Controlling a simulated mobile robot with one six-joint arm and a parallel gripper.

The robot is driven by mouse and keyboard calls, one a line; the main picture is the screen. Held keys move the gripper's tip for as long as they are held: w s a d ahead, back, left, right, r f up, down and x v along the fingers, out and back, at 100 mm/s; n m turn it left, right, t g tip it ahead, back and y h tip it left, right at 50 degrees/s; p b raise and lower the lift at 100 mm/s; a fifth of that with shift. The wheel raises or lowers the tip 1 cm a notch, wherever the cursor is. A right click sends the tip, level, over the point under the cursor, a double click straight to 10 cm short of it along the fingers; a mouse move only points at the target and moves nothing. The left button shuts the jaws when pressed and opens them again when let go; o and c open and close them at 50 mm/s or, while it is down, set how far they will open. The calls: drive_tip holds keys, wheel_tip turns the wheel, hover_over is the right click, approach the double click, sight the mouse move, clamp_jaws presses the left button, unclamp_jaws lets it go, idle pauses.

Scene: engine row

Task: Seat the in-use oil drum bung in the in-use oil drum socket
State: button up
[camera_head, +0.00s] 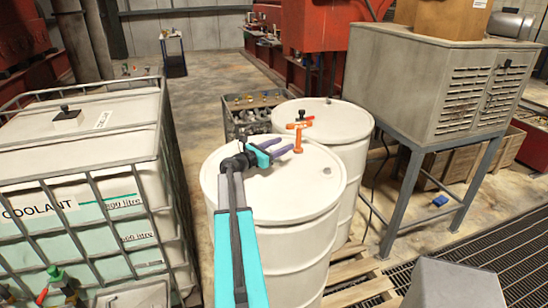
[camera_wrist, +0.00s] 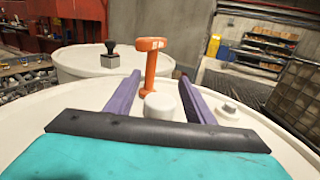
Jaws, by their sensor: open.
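In the head view, my gripper (camera_head: 286,145) reaches over the top of the near white drum (camera_head: 230,200). In the wrist view, its purple fingers (camera_wrist: 159,77) are apart with nothing gripped. An orange T-shaped piece (camera_head: 299,140) stands upright on the near drum just beyond the fingertips; it also shows in the wrist view (camera_wrist: 150,70). A short pale cylinder (camera_wrist: 160,106) sits between the fingers, in front of the orange piece. A small round cap (camera_wrist: 228,108) lies on the drum top to the right. I cannot tell which part is the socket.
A second white drum (camera_head: 345,125) stands behind, with a black-handled block (camera_wrist: 110,58) on it. A caged coolant tank (camera_head: 100,185) stands on the left. A grey metal cabinet (camera_head: 420,85) on legs stands at the right. A pallet and floor grating lie at lower right.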

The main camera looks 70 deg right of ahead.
drive_tip(key=c, duration=1.2)
drive_tip(key=shift+r, duration=0.15)
drive_tip(key=w+a+r+b, duration=0.1)
drive_tip(key=a+b, duration=0.1)
drive_tip(key=a, duration=0.3)
drive_tip(key=w+a+r+b, duration=0.1)
drive_tip(key=a+r+b, duration=0.1)
drive_tip(key=a, duration=0.3)
drive_tip(key=w+a+r+b, duration=0.1)
drive_tip(key=a+b, duration=0.2)
drive_tip(key=a, duration=0.2)
drive_tip(key=shift+w+a+r, duration=0.1)
drive_tip(key=shift+a+r, duration=0.25)
drive_tip(key=shift+r, duration=0.05)
drive_tip(key=shift+r, duration=0.1)
